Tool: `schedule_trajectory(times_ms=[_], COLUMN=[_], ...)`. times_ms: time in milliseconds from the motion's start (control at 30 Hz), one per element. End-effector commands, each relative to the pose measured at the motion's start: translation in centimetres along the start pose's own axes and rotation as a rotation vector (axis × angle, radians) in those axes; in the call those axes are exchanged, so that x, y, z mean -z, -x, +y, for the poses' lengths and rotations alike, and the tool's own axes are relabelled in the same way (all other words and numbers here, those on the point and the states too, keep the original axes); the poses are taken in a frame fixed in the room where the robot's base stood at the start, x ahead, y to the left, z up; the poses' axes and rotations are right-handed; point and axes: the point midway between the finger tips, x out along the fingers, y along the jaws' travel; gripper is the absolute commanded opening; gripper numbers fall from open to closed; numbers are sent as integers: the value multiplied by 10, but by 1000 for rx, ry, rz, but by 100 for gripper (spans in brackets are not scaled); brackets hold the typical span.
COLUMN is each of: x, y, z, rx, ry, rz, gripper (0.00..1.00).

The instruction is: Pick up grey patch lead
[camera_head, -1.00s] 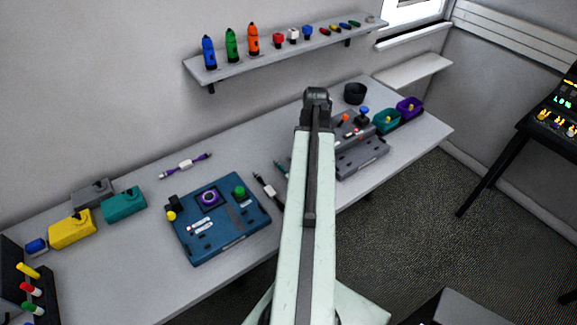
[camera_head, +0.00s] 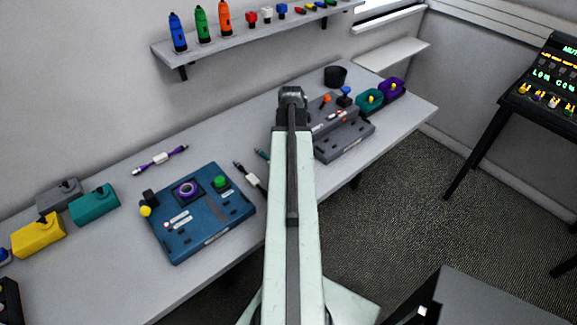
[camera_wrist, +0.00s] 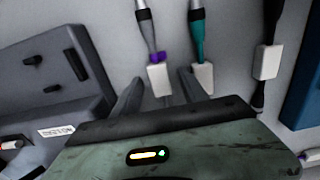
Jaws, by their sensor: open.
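A grey lead (camera_wrist: 147,38) with a dark tip, a purple collar and a white tag (camera_wrist: 160,78) lies on the table in the wrist view. My gripper (camera_wrist: 158,92) is open, with one finger on each side of the lead's lower part, near the tag. I cannot tell whether the fingers touch it. The front of my gripper hides the lead's near end. In the head view my arm covers this lead and the fingers.
A teal lead (camera_wrist: 197,38) lies just right of the right finger, with a black lead (camera_wrist: 266,62) further right. A grey device (camera_wrist: 45,80) stands close at left. A blue device (camera_head: 205,215) stands left of my arm.

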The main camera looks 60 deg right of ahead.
Motion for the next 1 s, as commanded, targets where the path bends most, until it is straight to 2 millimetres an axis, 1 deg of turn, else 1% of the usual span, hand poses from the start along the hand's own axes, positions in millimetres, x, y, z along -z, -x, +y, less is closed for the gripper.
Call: schedule_trajectory(times_ms=[167, 200, 267, 300, 333, 367, 633, 733, 867, 1000], x=[0, 0, 0, 0, 0, 0, 0, 0, 1, 1], y=[2, 2, 2, 2, 2, 2, 3, 8, 26, 56], z=[0, 0, 0, 0, 0, 0, -1, -1, -1, -1], rx=[0, 0, 0, 0, 0, 0, 0, 0, 0, 0], ry=[0, 0, 0, 0, 0, 0, 1, 1, 1, 2], rz=[0, 0, 0, 0, 0, 0, 0, 0, 0, 0], gripper=[51, 40, 23, 12, 4, 0, 0, 0, 0, 0])
